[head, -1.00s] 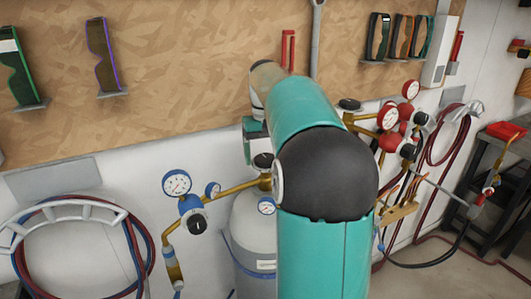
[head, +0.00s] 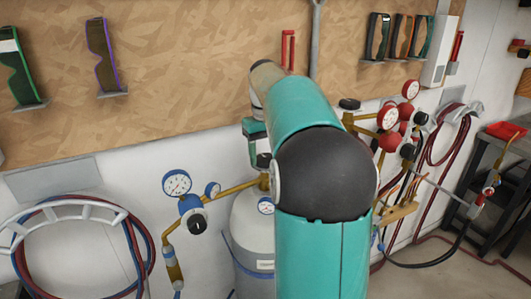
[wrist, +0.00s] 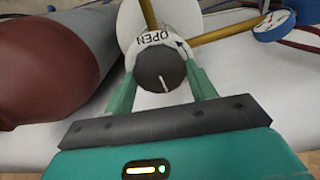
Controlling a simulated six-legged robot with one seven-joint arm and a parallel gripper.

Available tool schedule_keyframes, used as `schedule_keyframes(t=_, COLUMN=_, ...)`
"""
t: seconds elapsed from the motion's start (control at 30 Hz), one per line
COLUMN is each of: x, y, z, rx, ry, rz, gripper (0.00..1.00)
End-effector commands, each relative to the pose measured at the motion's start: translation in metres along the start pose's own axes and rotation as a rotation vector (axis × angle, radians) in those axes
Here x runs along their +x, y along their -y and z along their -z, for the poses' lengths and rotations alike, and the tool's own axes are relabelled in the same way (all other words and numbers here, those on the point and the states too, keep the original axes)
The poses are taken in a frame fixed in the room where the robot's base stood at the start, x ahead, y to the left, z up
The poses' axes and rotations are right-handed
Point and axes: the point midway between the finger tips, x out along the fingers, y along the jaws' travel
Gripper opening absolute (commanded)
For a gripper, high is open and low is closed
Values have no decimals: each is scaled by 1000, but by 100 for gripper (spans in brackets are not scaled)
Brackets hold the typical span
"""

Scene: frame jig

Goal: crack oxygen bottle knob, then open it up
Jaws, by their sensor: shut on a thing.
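The oxygen bottle (head: 253,243) is a grey cylinder standing against the white wall in the head view, partly hidden by my arm. Its black knob (head: 263,160) sits on top, and brass pipework runs from there to a blue regulator. In the wrist view the knob (wrist: 157,74) is round and black with a white pointer line, in front of a white dial lettered OPEN, which appears upside down. My gripper (wrist: 162,72) has one teal finger on each side of the knob and is shut on it. In the head view my gripper (head: 253,142) is partly hidden by my arm.
A blue-rimmed gauge (head: 176,184) and blue regulator (head: 193,216) stick out left of the bottle. Red gauges and fittings (head: 388,117) are to the right of my arm. A maroon cylinder (wrist: 52,82) lies close at left in the wrist view. Hoses (head: 140,250) hang on the wall.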

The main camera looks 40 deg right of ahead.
Motion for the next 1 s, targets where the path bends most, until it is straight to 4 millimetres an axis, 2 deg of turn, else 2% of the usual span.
schedule_keyframes(t=0.5, x=-1, y=0, z=0, rx=-307, ry=-3, rz=-2, gripper=33)
schedule_keyframes(t=1.0, x=-2, y=1, z=0, rx=-353, ry=-5, rz=-2, gripper=33)
